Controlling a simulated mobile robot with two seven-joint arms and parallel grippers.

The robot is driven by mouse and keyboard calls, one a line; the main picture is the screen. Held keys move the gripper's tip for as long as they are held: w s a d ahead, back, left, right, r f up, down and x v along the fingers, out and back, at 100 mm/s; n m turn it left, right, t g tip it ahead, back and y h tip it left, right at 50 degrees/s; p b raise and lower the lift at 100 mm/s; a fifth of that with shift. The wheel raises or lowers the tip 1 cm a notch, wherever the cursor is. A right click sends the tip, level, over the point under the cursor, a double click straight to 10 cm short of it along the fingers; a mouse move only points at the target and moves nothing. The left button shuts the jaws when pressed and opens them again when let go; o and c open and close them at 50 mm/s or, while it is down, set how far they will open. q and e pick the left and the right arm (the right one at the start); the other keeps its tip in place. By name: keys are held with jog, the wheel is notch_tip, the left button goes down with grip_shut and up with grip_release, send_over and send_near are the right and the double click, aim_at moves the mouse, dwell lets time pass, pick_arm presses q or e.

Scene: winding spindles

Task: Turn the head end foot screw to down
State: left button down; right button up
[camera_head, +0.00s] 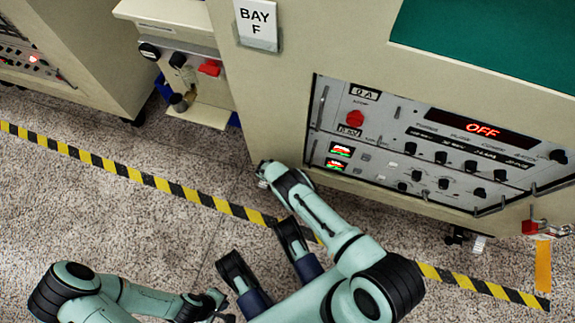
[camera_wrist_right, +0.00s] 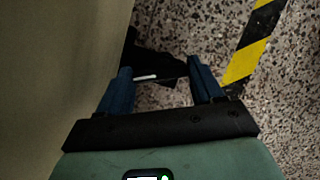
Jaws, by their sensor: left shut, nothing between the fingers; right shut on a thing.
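The right wrist view shows a dark foot screw (camera_wrist_right: 158,62) low beside the cabinet's pale wall, with a short light bar on it. Shadow hides its details. My right gripper (camera_wrist_right: 159,70) has its blue fingers on either side of this dark part and is shut on it. In the head view my right arm (camera_head: 315,210) reaches to the lower edge of the BAY F cabinet (camera_head: 260,110); the gripped foot is hidden there. My left gripper (camera_head: 217,301) is shut and empty at the bottom, away from the cabinet.
A control panel (camera_head: 400,160) with knobs and a red OFF display faces me. Another foot (camera_head: 478,242) shows under the cabinet at right, near a red part (camera_head: 530,227). Yellow-black tape (camera_head: 150,180) crosses the speckled floor, which is clear at left.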

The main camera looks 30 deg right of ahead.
dwell(0.4)
jog(key=o, duration=1.1)
jog(key=shift+c, duration=0.2)
jog(key=shift+w, duration=0.1)
jog(key=shift+r, duration=0.1)
